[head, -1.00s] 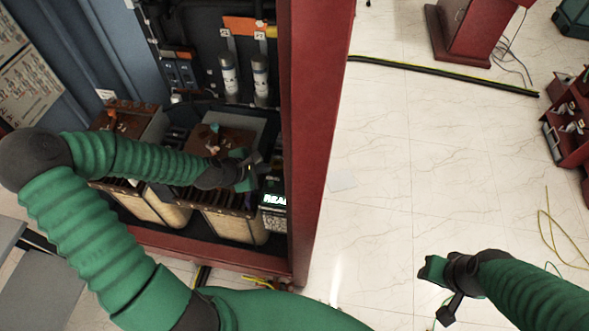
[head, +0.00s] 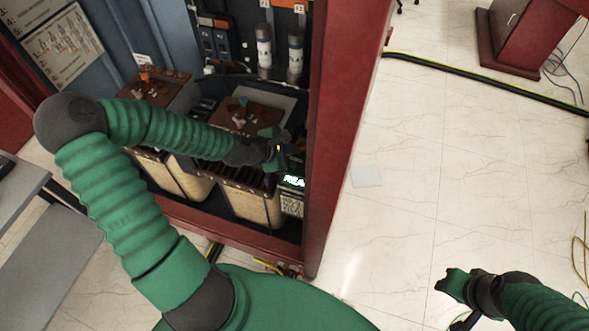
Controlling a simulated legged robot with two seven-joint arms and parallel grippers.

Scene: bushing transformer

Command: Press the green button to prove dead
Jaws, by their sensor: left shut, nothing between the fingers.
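My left gripper (head: 276,150) reaches into the open red cabinet and is shut and empty. It is near the cabinet's right inner side, just above a small device with a lit display (head: 293,181). The display's lettering is partly cut off by the cabinet's edge. I cannot make out the green button; the gripper or the cabinet's edge may hide it. I cannot tell whether the gripper touches anything. My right gripper (head: 455,286) is over the floor at the lower right, away from the cabinet. I cannot tell whether its jaws are open.
The red cabinet post (head: 345,130) stands close to the right of my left gripper. Tan transformer blocks (head: 252,204) sit below my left arm. Two grey-white cylinders (head: 264,52) stand behind. A black cable (head: 480,80) crosses the floor. The floor (head: 400,180) right of the cabinet is mostly clear.

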